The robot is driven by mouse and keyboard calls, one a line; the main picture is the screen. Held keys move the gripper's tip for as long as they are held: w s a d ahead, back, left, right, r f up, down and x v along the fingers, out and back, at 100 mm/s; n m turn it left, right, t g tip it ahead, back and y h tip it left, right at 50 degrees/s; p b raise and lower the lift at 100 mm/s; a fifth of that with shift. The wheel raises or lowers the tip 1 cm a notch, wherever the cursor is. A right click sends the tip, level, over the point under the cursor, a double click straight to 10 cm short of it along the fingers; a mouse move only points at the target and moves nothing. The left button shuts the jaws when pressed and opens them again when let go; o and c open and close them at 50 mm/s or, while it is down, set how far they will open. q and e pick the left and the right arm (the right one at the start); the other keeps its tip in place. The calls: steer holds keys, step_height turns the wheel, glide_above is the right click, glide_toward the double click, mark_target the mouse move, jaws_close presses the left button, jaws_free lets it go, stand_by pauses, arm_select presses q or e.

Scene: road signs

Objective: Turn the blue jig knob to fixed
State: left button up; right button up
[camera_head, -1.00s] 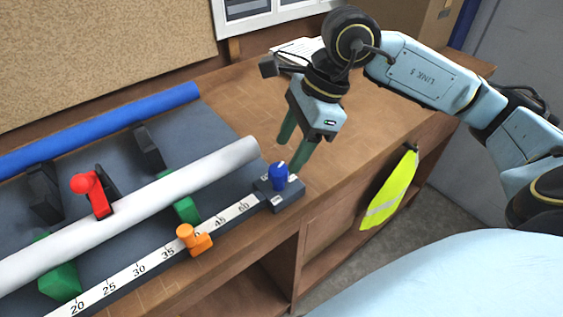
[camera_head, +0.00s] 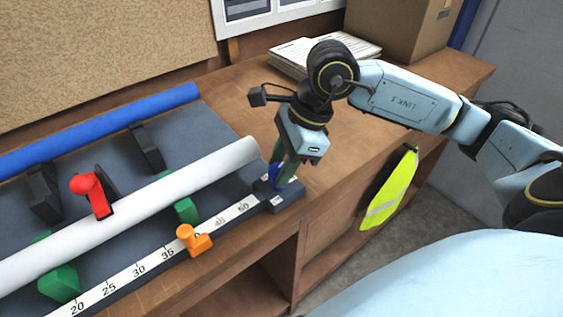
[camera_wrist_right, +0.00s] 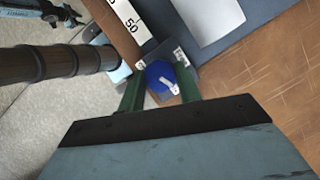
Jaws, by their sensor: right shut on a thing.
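The blue jig knob (camera_head: 273,173) stands on a dark block at the right end of the ruler. My right gripper (camera_head: 282,170) is down over the knob, pointing downward, and its green fingers partly hide it in the head view. In the right wrist view, the blue knob (camera_wrist_right: 161,78) with a white pointer mark sits between the two green fingers (camera_wrist_right: 160,90), which are shut on it.
A red clamp (camera_head: 93,190) and an orange slider (camera_head: 192,240) stand nearby. A blue tube (camera_head: 100,130), papers (camera_head: 290,65) and a cardboard box (camera_head: 400,28) are farther back. A yellow vest (camera_head: 390,190) hangs at the bench side.

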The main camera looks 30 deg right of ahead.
steer(key=shift+f+m+t+b, duration=0.15)
steer(key=shift+m+t+b, duration=0.15)
steer(key=shift+m+b, duration=0.55)
steer(key=shift+m+t+b, duration=0.4)
steer(key=shift+m+b, duration=0.25)
steer(key=shift+m, duration=0.1)
steer(key=shift+s+m+h+b, duration=0.1)
steer(key=shift+m+h+b, duration=0.25)
steer(key=shift+m, duration=0.25)
steer(key=shift+r, duration=0.2)
steer(key=o, duration=1)
steer(key=p+v, duration=0.1)
steer(key=v, duration=1.2)
steer(key=shift+s+r, duration=0.15)
steer(key=shift+r, duration=0.05)
